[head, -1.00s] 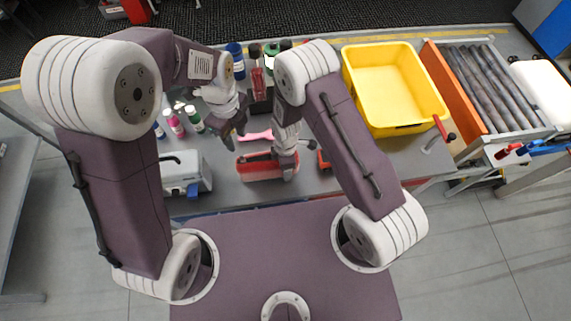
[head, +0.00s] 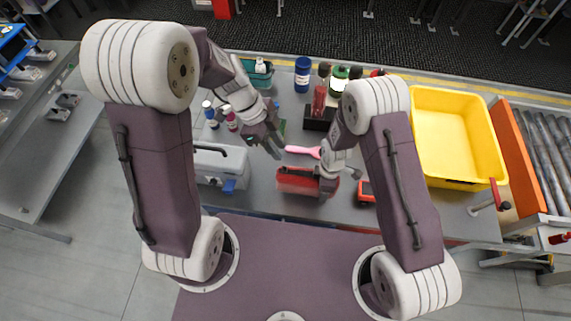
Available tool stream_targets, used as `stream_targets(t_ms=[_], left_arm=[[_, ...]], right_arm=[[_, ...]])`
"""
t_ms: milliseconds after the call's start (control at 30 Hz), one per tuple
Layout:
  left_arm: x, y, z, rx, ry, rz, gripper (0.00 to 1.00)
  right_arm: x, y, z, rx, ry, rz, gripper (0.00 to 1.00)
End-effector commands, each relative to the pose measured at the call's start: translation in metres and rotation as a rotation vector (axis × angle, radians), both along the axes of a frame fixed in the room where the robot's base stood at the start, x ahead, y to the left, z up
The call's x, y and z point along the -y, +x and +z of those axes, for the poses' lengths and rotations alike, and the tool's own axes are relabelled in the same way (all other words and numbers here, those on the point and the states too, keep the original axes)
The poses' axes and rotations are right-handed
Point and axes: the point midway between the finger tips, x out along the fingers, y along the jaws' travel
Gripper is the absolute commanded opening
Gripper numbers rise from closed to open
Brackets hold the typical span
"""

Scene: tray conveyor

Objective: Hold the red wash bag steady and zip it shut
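The red wash bag (head: 296,182) lies near the front edge of the grey table, with a pale strip along its upper side. My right gripper (head: 328,186) is at the bag's right end, with its fingers closed on it and covering part of it. My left gripper (head: 276,147) is above and behind the bag's left part, apart from it. Its two fingers are spread and nothing shows between them. The zip pull is too small to make out.
A grey case (head: 220,166) stands left of the bag. A pink brush (head: 303,151) lies behind it, with bottles and a dark holder (head: 318,122) farther back. A small red object (head: 366,192) lies to the right. A yellow bin (head: 455,135) stands at the right.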

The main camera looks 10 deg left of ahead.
Motion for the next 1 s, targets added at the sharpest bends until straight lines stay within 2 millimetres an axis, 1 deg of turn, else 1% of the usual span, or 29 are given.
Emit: stream_targets(t_ms=[33,100,167,233,367,467,600,700,800,900,1000], left_arm=[[-0.014,0.003,0.000,-0.002,-0.003,0.053,0.25],[-0.026,0.007,0.001,0.000,-0.002,0.092,0.25],[-0.032,0.008,0.001,0.001,-0.002,0.109,0.25],[-0.033,0.009,0.001,0.001,-0.001,0.113,0.25],[-0.028,0.008,-0.008,-0.002,-0.003,0.111,0.25],[-0.021,0.007,-0.027,-0.005,0.000,0.109,0.25],[-0.007,0.006,-0.060,-0.007,0.001,0.109,0.25],[0.002,0.007,-0.080,-0.005,0.001,0.108,0.25],[0.008,0.008,-0.096,-0.003,-0.001,0.108,0.25],[0.012,0.008,-0.105,-0.001,-0.001,0.110,0.25],[0.014,0.008,-0.110,0.000,0.001,0.109,0.25]], right_arm=[[0.000,0.000,0.000,0.001,0.000,0.001,0.07],[0.000,0.000,0.000,0.001,0.000,0.001,0.07],[0.000,0.000,0.000,0.001,0.000,0.001,0.07],[0.000,0.000,0.000,0.001,0.000,0.001,0.07],[0.000,0.000,0.000,0.000,0.000,0.001,0.07],[0.000,0.000,0.000,0.001,0.000,0.001,0.07],[0.000,0.000,0.000,0.001,0.000,0.001,0.07],[0.000,0.000,0.000,0.001,0.000,0.000,0.07],[0.000,0.000,0.000,0.001,0.001,0.000,0.07],[0.000,0.000,0.000,0.001,0.001,0.000,0.07],[0.000,0.001,0.000,0.002,0.001,0.000,0.07]])
